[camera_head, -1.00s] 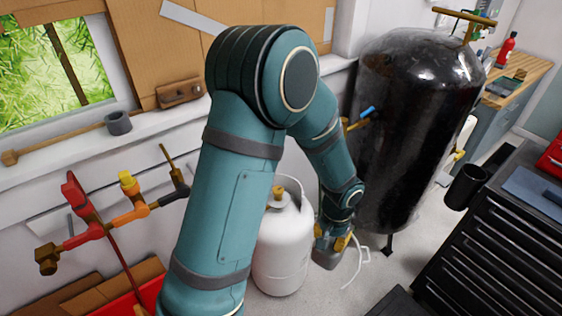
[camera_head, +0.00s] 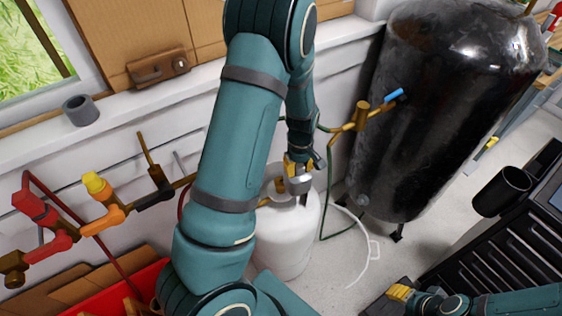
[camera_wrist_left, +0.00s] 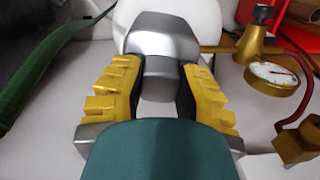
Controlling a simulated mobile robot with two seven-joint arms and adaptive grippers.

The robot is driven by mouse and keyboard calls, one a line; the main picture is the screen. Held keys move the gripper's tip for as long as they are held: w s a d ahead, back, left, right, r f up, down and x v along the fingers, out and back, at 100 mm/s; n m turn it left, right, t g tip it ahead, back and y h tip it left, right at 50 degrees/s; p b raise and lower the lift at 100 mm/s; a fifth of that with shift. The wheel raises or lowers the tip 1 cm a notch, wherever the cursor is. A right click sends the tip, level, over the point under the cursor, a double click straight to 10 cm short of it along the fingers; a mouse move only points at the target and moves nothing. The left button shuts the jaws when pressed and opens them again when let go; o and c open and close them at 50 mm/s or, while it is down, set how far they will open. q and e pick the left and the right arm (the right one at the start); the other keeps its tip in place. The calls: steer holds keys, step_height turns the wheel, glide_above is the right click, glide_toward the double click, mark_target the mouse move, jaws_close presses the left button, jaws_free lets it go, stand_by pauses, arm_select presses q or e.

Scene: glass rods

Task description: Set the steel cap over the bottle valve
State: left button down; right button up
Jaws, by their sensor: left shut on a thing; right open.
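The steel cap (camera_head: 299,185) is held in my left gripper (camera_head: 297,165) at the top of the white bottle (camera_head: 285,242). In the left wrist view the yellow fingers of my left gripper (camera_wrist_left: 160,95) close on both sides of the grey cap (camera_wrist_left: 162,50). Brass (camera_head: 279,186) of the valve or its fitting shows just left of the cap in the head view. Whether the cap touches or covers the valve cannot be told. My right gripper (camera_head: 399,293) is open and apart, low at the right.
A big black tank (camera_head: 435,110) with a brass fitting (camera_head: 362,115) stands right of the bottle. Red and orange pipework (camera_head: 70,225) is at the left. In the left wrist view a pressure gauge (camera_wrist_left: 272,76) sits close right of the cap. A black tool chest (camera_head: 505,245) is at the right.

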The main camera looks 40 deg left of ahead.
arm_select(q)
steer(key=a+f+n+b, duration=0.1)
steer(key=a+f, duration=0.1)
steer(key=a+f+n+b, duration=0.1)
steer(key=a+f+n, duration=0.1)
steer(key=a+f+n+b, duration=0.2)
steer(key=shift+s+a, duration=0.25)
steer(key=shift+f+b, duration=0.85)
steer(key=shift+b, duration=0.05)
steer(key=shift+d+p, duration=0.1)
steer(key=shift+p, duration=0.25)
stand_by(0.6)
steer(key=shift+f+b, duration=0.4)
steer(key=shift+f, duration=0.15)
stand_by(0.4)
steer(key=c, duration=1.1)
jaws_free()
